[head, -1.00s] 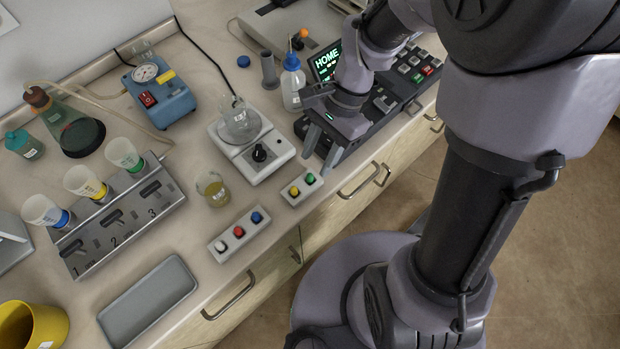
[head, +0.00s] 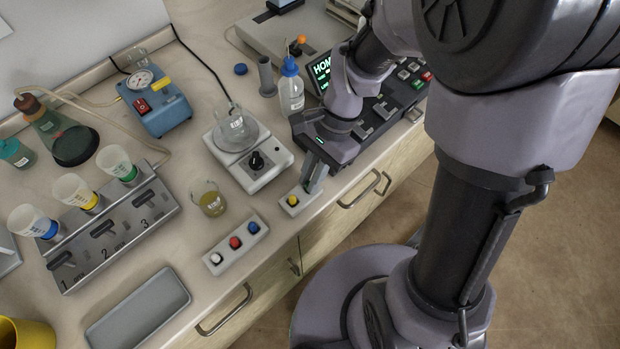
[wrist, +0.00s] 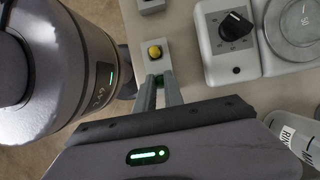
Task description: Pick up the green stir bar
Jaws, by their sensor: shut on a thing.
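The small two-place holder (head: 284,207) stands near the counter's front edge, with the yellow stir bar (head: 292,200) in its left place. The holder (wrist: 164,60) and yellow bar (wrist: 154,52) also show in the wrist view, beside a dark round spot, perhaps the empty second place. My gripper (head: 311,187) is over the holder's right end, fingers pointing down. In the wrist view its fingertips (wrist: 159,80) are close together just beside the dark spot. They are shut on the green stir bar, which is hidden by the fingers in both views.
A three-place holder (head: 237,252) with white, red and blue bars stands to the left. A stirrer (head: 262,180) with a glass beaker, a yellow-liquid beaker (head: 211,203) and a blue-capped bottle (head: 291,92) are close behind. The keypad instrument (head: 385,105) is to the right.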

